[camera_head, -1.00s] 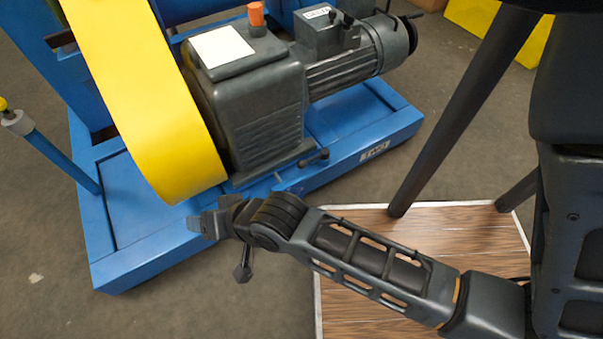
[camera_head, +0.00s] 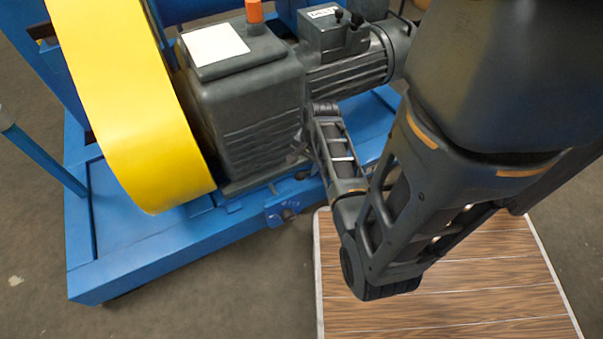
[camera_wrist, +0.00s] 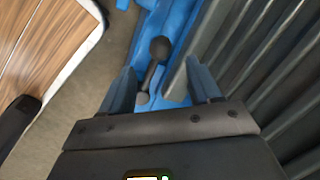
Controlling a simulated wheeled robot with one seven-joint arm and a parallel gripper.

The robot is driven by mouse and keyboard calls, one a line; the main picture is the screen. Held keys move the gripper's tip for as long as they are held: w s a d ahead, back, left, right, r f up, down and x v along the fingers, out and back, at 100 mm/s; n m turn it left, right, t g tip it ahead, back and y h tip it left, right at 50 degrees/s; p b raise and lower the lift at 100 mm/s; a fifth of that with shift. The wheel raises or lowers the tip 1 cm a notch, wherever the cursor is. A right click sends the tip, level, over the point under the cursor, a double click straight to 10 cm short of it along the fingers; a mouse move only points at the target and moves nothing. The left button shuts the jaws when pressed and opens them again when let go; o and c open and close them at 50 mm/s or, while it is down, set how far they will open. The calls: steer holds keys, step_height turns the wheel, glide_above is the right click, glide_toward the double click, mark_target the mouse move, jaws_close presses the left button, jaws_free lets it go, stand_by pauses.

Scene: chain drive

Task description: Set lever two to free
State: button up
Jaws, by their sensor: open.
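In the wrist view a dark lever (camera_wrist: 151,74) with a round knob lies over the blue frame. Its stem shows between the two fingers of my gripper (camera_wrist: 159,66). The fingers are apart, with a gap on each side of the lever; contact cannot be seen. No number or position mark on the lever is readable. A blue bracket (camera_head: 288,208) with a dark pivot sits on the frame's front edge.
The ribbed motor (camera_head: 347,75) lies close to my arm; its fins (camera_wrist: 275,85) fill the right of the wrist view. The gearbox (camera_head: 248,115) and yellow guard (camera_head: 125,100) stand left. A wooden platform (camera_head: 450,300) is at the front right. The floor at front left is clear.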

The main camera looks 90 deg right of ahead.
mark_target(301, 174)
steer(key=f+b, duration=0.1)
steer(key=f, duration=0.1)
steer(key=f+b, duration=0.1)
steer(key=f, duration=0.1)
steer(key=w+f+b, duration=0.1)
steer(key=f, duration=0.2)
steer(key=shift+w+d+f+b, duration=0.1)
steer(key=shift+d+b, duration=0.2)
steer(key=shift+d, duration=0.05)
steer(key=shift+c, duration=0.3)
jaws_close()
